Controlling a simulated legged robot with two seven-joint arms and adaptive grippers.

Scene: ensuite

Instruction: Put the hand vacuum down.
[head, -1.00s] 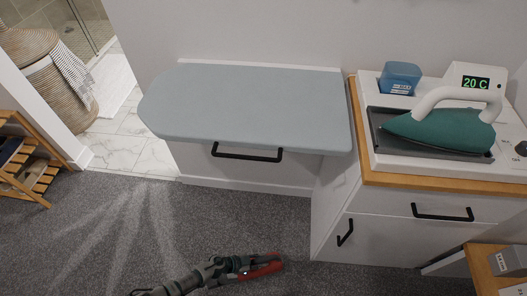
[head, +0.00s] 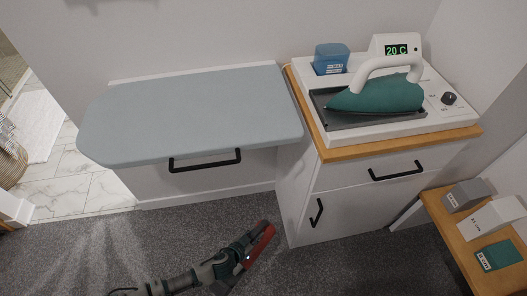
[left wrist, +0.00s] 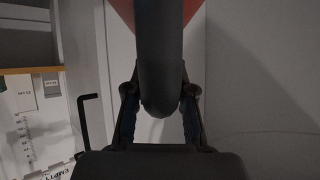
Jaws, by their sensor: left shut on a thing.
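The hand vacuum (head: 262,241), dark with a red part, is low in front of the white cabinet in the head view, over the grey carpet. My left gripper (head: 232,266) is shut on it. In the left wrist view, my left gripper's two fingers (left wrist: 160,108) stand on either side of the vacuum's dark rounded handle (left wrist: 158,50). Some red of its body shows at the top there. The rest of the vacuum is hidden behind the handle. I cannot tell its height above the carpet. My right gripper is not in view.
A pale blue padded board (head: 190,112) has bare room on top. To its right, the wood-topped cabinet (head: 400,143) bears a green iron (head: 380,95) and a blue tank (head: 331,58). A wooden shelf (head: 452,232) at right holds labelled boxes. The carpet (head: 330,270) is clear in front.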

